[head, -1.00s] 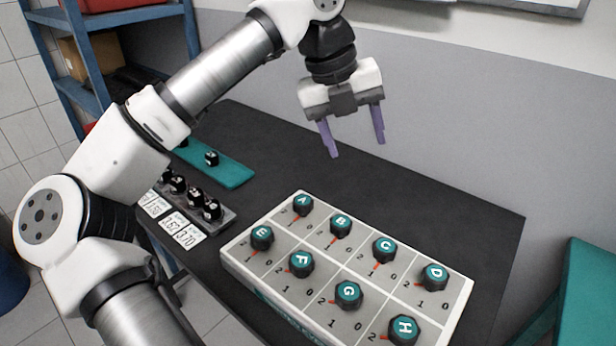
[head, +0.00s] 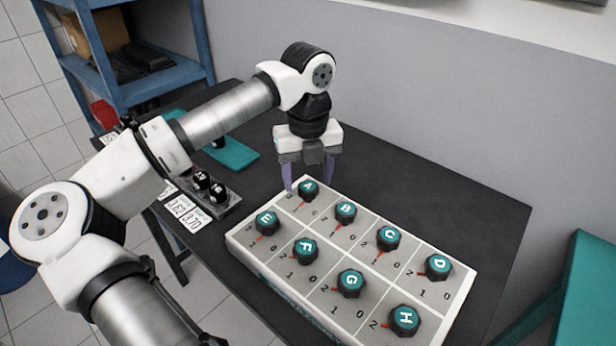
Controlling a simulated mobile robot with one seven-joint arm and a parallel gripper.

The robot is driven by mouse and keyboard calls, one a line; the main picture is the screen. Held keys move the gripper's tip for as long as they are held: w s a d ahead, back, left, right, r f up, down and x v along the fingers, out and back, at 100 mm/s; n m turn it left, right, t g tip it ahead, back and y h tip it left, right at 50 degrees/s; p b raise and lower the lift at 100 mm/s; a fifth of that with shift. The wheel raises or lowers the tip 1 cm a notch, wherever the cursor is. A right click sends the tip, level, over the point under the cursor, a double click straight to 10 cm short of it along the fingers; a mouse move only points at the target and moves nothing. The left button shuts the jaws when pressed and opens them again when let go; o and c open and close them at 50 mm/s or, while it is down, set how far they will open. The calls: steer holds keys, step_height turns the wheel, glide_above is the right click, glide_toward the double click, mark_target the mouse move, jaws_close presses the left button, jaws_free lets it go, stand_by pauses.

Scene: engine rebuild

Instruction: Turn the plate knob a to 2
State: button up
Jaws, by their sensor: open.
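The knob plate (head: 455,300) is a light grey box on the dark table, with several black knobs with teal lettered caps in two rows. Knob A (head: 308,190) is at the far left corner of the plate; its red pointer is at its lower left, and the printed numbers around it are too small to read surely. My gripper (head: 302,180) points down just above and behind knob A, with its two purple fingers apart. The left finger shows beside the knob; the right fingertip is partly hidden. I cannot tell whether the fingers touch the knob.
Knob B (head: 345,212) and knob E (head: 267,222) are the closest neighbours of knob A. A tray of black parts (head: 222,206) with number cards (head: 185,214) lies left of the plate. A teal mat (head: 236,156) lies behind it. The table (head: 440,185) is clear at the back right.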

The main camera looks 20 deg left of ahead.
steer(key=shift+f, duration=0.85)
steer(key=shift+c, duration=0.5)
steer(key=c, duration=0.9)
steer(key=shift+m+b, duration=0.3)
steer(key=shift+f+m+b, duration=0.1)
steer(key=shift+m+b, duration=0.5)
steer(key=m+b, duration=0.2)
steer(key=m, duration=0.1)
steer(key=m+b, duration=0.2)
steer(key=m, duration=0.4)
steer(key=shift+m, duration=0.4)
steer(key=shift+r, duration=0.2)
